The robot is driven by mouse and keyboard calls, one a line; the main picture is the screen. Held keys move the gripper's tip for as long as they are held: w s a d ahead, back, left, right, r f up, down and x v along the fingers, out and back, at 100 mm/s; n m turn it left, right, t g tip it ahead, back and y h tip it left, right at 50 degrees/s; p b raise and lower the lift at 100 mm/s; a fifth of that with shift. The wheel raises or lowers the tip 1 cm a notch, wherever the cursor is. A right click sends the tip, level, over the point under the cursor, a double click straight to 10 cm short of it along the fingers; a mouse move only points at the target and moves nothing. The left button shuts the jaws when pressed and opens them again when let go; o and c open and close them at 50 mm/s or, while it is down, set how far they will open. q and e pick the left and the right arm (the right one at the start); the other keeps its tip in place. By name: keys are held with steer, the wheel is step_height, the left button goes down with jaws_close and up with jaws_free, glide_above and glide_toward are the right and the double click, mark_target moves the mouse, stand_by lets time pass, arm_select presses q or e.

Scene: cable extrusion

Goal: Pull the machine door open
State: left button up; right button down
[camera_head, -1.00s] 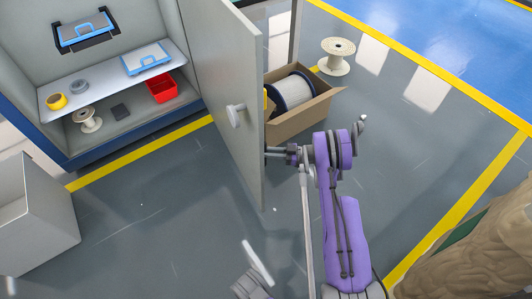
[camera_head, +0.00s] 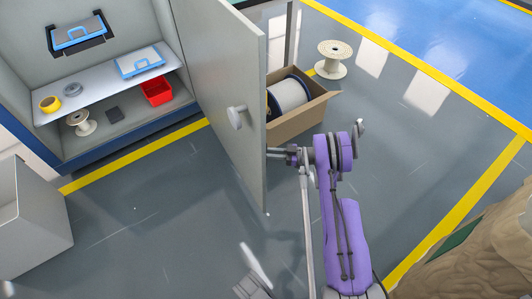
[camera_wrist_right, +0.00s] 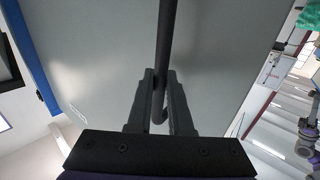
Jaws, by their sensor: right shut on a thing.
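The grey machine door (camera_head: 215,75) stands open, swung out from the cabinet. A round pale knob (camera_head: 237,116) is on its inner face. My right gripper (camera_head: 272,153) is at the outer face near the free edge, mostly hidden behind the door. In the right wrist view my right gripper (camera_wrist_right: 159,95) has its fingers on both sides of a dark bar handle (camera_wrist_right: 166,40) on the door, shut on it. A grey and white part at the bottom of the head view looks like my left gripper (camera_head: 255,270); its fingers are unclear.
The cabinet shelf (camera_head: 105,85) holds tape rolls and a blue-edged case; a red bin (camera_head: 156,91) is below. A cardboard box (camera_head: 300,120) with a spool stands behind the door. Another spool (camera_head: 332,58) is farther back. A grey bin (camera_head: 35,220) is at left. Floor between is clear.

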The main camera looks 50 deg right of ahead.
steer(key=c, duration=0.8)
jaws_free()
steer(key=shift+w, duration=0.25)
steer(key=shift+c, duration=0.2)
steer(key=shift+s, duration=0.1)
steer(key=shift+d, duration=0.1)
steer(key=p+v, duration=0.1)
steer(key=v, duration=0.9)
steer(key=shift+s+d+p, duration=0.2)
steer(key=shift+s+p, duration=0.1)
steer(key=shift+s, duration=0.05)
steer(key=shift+d, duration=0.1)
